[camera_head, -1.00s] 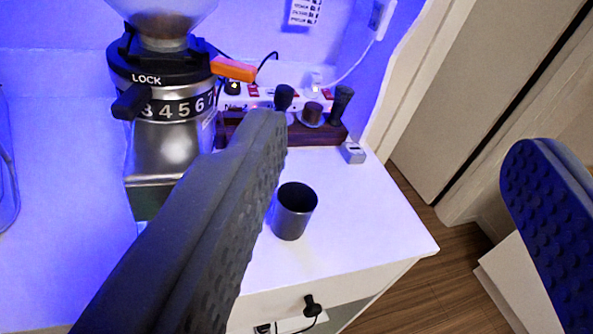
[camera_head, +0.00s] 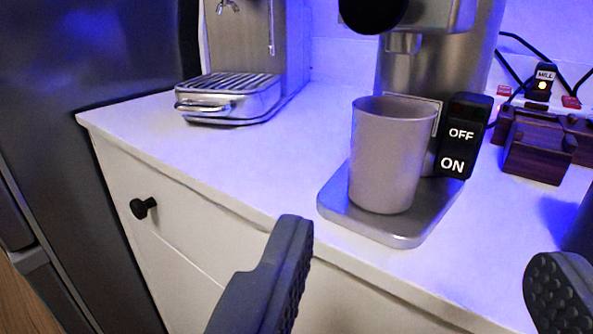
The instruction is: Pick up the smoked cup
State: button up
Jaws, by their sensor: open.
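A dark shape (camera_head: 582,225) at the right edge of the view stands on the white counter and is cut off by the frame. It looks like the dark grey smoked cup, but too little shows to be sure. My gripper (camera_head: 422,255) is open and empty, its two dark fingers wide apart in the foreground. The right finger is just below the dark shape in the picture; I cannot tell the gap in depth. A different, grey-mauve cup (camera_head: 388,160) stands upright on the grinder's metal base plate (camera_head: 405,228), above the space between my fingers in the picture.
The grinder (camera_head: 410,65) with its black OFF/ON switch (camera_head: 462,137) stands behind the mauve cup. A coffee machine with a drip tray (camera_head: 228,98) is at the back left. A dark wood stand (camera_head: 537,150) is at right. The counter's left front is clear.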

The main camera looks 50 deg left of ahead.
aim_at(393, 133)
jog(key=b+x, duration=0.2)
jog(key=x, duration=1.1)
jog(key=shift+w+a+b, duration=0.1)
jog(key=shift+a+b, duration=0.2)
jog(key=shift+b, duration=0.05)
jog(key=c, duration=0.7)
